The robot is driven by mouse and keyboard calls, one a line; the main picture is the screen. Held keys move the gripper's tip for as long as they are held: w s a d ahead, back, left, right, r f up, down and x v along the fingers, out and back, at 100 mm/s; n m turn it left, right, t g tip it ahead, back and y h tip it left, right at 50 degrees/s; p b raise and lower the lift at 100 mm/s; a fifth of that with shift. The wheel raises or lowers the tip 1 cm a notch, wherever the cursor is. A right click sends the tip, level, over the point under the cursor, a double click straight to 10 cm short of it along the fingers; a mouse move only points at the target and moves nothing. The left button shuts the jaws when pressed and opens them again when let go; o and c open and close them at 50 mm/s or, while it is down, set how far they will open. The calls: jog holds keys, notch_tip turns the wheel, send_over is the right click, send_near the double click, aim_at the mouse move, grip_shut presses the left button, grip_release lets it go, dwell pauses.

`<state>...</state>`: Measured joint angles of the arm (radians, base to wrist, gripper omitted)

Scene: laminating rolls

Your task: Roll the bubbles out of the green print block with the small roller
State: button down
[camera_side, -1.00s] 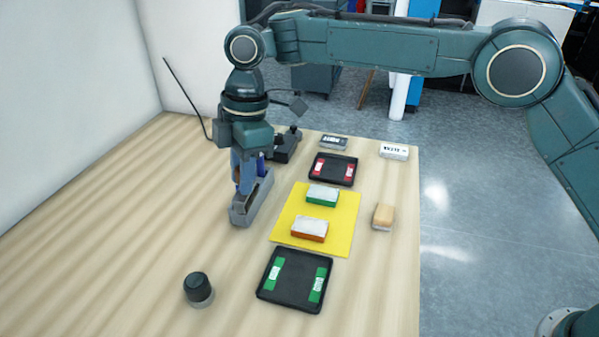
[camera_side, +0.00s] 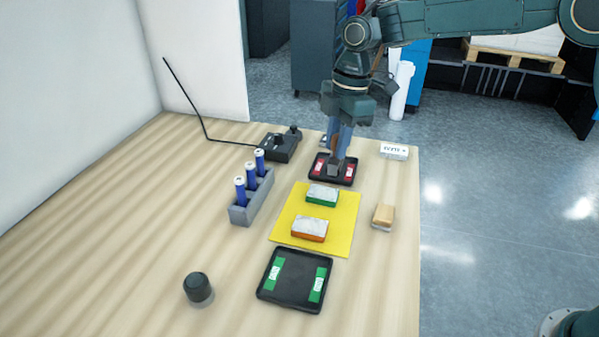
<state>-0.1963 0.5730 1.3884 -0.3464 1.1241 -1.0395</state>
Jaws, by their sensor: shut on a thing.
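The green print block (camera_side: 322,197), with a mottled whitish top, lies on the far part of the yellow mat (camera_side: 343,222). My gripper (camera_side: 338,153) is beyond it, above the black tray with red labels (camera_side: 348,178). It is shut on what looks like the small roller (camera_side: 333,171), with a brownish part between the fingers and a dark grey end below. The grey end overlaps the tray in the picture; whether it touches the tray I cannot tell. The roller is small and partly hidden by the fingers.
An orange block (camera_side: 309,231) lies on the mat's near part. A black tray with green labels (camera_side: 294,283) is nearer. A grey rack (camera_side: 243,214) holds three blue, white-topped items. A tan block (camera_side: 383,216), white box (camera_side: 394,151), black device (camera_side: 279,147) and dark knob (camera_side: 197,288) stand around.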

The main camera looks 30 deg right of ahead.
aim_at(330, 168)
jog(key=shift+f, duration=0.1)
jog(key=shift+f, duration=2.95)
jog(key=shift+f, duration=0.45)
jog(key=shift+w+a, duration=0.15)
jog(key=shift+w+a, duration=0.2)
jog(key=shift+w+a, duration=0.1)
jog(key=shift+w+a, duration=0.2)
jog(key=shift+w+a, duration=0.65)
jog(key=shift+w, duration=0.05)
dwell(0.6)
jog(key=shift+w+a, duration=0.25)
